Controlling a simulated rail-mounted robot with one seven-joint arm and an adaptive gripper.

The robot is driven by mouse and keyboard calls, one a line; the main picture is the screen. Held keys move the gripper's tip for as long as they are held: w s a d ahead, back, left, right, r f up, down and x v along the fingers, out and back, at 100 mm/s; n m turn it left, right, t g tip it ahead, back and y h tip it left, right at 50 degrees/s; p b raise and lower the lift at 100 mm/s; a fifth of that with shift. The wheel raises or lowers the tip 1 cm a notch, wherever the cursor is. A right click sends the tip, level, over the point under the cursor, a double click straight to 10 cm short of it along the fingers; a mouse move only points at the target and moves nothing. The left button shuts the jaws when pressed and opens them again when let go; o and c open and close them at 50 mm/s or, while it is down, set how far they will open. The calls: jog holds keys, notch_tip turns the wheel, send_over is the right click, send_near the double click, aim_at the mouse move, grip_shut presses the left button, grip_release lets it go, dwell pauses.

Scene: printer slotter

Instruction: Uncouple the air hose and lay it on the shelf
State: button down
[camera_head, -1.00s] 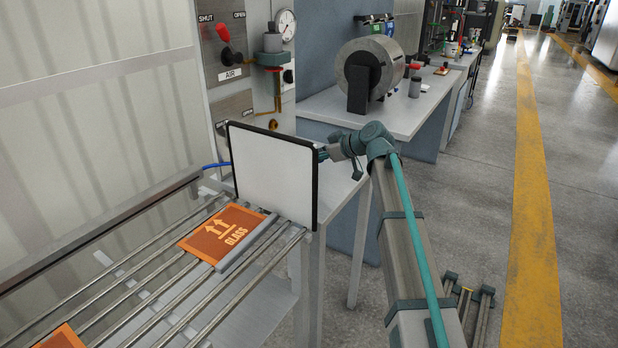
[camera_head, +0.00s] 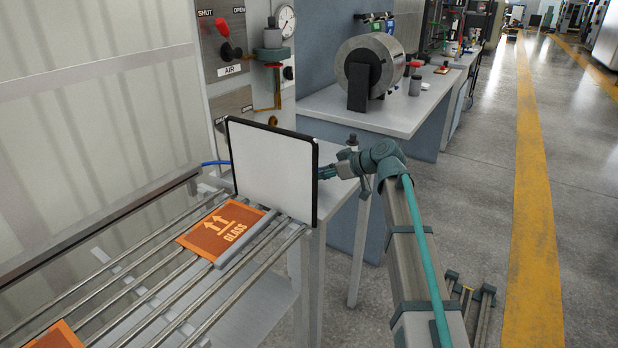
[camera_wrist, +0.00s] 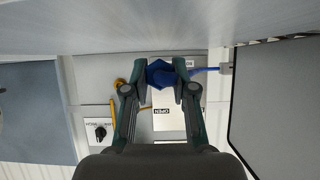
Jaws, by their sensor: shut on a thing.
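The blue air hose (camera_head: 215,163) shows in the head view as a short piece left of the white upright panel. In the wrist view the hose (camera_wrist: 206,70) runs right from a blue fitting (camera_wrist: 160,73) between my fingertips. My gripper (camera_wrist: 161,76) is shut on this blue fitting. In the head view my gripper (camera_head: 325,172) is at the panel's right edge, its tips hidden behind the panel. I cannot tell whether the fitting touches a port. A pale grey surface (camera_wrist: 150,28), perhaps the shelf, spans the top of the wrist view.
The white panel (camera_head: 270,175) stands upright beside the roller rack, which holds an orange GLASS sheet (camera_head: 220,228). A bench with a metal roll (camera_head: 370,65) stands behind.

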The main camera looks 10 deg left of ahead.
jog(key=shift+f, duration=0.3)
jog(key=shift+f+b, duration=0.35)
jog(key=shift+b, duration=0.1)
jog(key=shift+f, duration=0.4)
jog(key=c, duration=0.9)
grip_release()
jog(key=shift+o, duration=0.2)
jog(key=shift+d, duration=0.1)
jog(key=v, duration=1.2)
